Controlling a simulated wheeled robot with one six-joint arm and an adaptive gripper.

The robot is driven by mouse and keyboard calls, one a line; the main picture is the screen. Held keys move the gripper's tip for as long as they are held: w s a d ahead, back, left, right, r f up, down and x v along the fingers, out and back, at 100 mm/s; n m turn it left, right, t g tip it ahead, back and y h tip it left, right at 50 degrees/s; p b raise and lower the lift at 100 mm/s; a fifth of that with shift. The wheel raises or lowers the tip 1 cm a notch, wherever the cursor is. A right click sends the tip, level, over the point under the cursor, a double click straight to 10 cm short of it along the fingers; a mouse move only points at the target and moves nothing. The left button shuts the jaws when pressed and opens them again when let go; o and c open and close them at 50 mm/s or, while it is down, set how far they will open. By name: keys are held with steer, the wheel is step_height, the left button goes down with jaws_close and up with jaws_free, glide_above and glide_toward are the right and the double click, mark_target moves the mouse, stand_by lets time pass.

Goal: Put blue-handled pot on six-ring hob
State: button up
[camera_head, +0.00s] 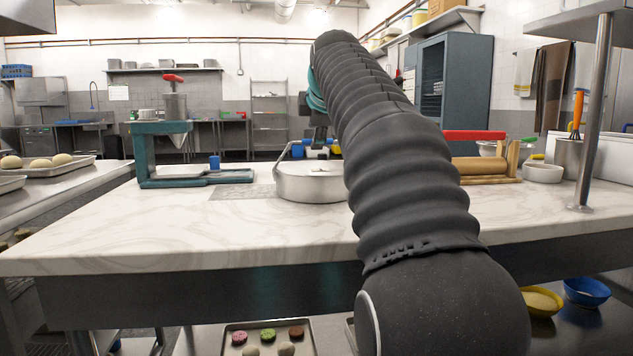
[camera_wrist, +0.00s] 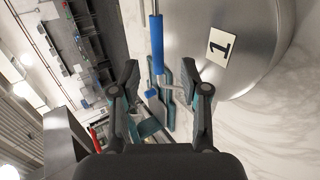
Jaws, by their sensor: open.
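The silver pot (camera_head: 308,185) stands on the marble counter, partly behind my arm, in the head view. I cannot make out a six-ring hob in either view.
A teal press-like stand (camera_head: 160,155) is left of the pot on the marble counter (camera_head: 150,230). The counter's front left is clear.

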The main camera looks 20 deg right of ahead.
glide_above(317, 166)
steer(key=a, duration=0.1)
steer(key=shift+s+f, duration=0.15)
steer(key=shift+f, duration=0.6)
steer(key=shift+s+f, duration=0.15)
steer(key=shift+f, duration=0.55)
jaws_close()
